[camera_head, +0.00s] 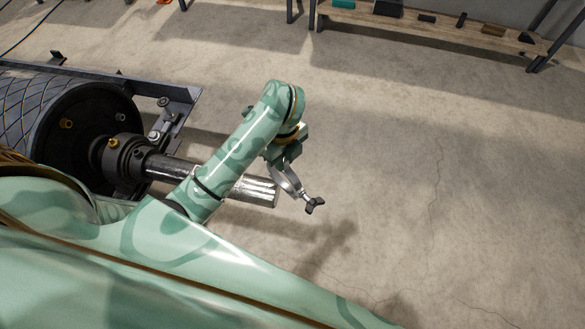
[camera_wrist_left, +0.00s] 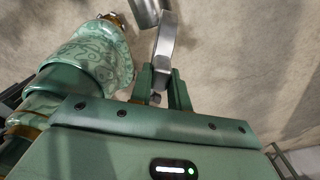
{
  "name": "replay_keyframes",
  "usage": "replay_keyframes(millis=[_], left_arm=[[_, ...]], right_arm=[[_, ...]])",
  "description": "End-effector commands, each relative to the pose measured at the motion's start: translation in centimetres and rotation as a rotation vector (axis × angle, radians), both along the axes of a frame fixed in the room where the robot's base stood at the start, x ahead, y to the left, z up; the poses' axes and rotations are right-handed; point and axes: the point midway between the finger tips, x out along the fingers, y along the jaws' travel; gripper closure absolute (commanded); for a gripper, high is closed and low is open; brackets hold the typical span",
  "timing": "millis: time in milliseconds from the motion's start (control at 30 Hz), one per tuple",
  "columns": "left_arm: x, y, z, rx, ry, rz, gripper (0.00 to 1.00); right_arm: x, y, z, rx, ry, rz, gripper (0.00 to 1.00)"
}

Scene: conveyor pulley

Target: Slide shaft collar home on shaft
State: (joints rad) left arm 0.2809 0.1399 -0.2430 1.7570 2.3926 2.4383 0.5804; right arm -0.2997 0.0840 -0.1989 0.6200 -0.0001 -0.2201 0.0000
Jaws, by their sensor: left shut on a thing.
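The shaft (camera_head: 258,189) is a bright metal bar that sticks out from the drum toward the right; my left arm crosses in front of its middle. The shaft collar (camera_head: 288,180) is a grey metal ring with a dark winged screw, seen nearly edge-on by the shaft's free end. My left gripper (camera_head: 279,160) is shut on the collar, above the shaft end. In the left wrist view, the collar (camera_wrist_left: 165,42) rises from between the two green fingers, and the shaft (camera_wrist_left: 145,12) shows just left of it. I cannot tell whether the collar touches the shaft. My right gripper is out of view.
A black conveyor drum (camera_head: 72,125) with a dark hub (camera_head: 125,158) around the shaft sits in a metal frame (camera_head: 178,118) at the left. A wooden bench (camera_head: 420,27) with several small parts stands at the back. The floor to the right is clear.

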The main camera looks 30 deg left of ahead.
Motion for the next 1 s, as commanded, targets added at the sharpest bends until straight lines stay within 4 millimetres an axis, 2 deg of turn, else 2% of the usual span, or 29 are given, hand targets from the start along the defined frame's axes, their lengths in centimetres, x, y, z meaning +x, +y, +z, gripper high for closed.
replay_keyframes(millis=[300, 500, 667, 1000], left_arm=[[0.5, -1.4, -3.7, -0.004, -0.001, -0.647, 1.0], [0.4, -2.1, -5.3, -0.003, -0.002, -0.916, 1.0], [0.3, -2.4, -5.8, -0.001, -0.003, -1.001, 1.0], [0.3, -2.3, -5.9, 0.0, -0.002, -1.006, 1.0]], right_arm=[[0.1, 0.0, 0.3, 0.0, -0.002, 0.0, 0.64], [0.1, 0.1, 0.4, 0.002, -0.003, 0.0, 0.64], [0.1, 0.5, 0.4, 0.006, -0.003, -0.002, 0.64], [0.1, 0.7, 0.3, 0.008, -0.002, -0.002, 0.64]])
